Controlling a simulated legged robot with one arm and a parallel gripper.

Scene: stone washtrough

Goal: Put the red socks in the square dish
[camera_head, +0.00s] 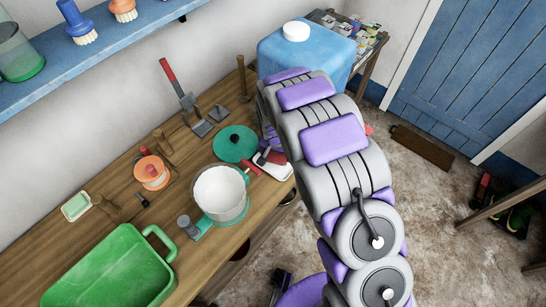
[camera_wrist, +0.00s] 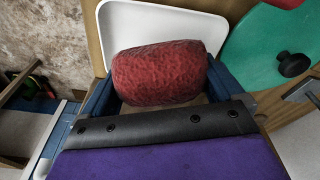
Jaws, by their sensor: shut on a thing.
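The red socks (camera_wrist: 160,73) are a rolled, speckled dark-red bundle in the wrist view. My gripper (camera_wrist: 162,84) is shut on them, with one blue finger at each end of the roll. A white dish with rounded corners (camera_wrist: 150,18) lies right behind the socks in the wrist view, partly covered by them. I cannot tell whether the socks touch it. In the head view the white dish (camera_head: 284,173) is at the bench's front edge, beside my arm. My gripper is mostly hidden there, with a bit of red showing near the dish.
A teal lid (camera_head: 235,143) and a white-lined pot (camera_head: 220,193) stand close left of the dish. A green basin (camera_head: 110,270) is at the near left. A large blue container (camera_head: 305,55) stands behind my arm. The floor on the right is mostly open.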

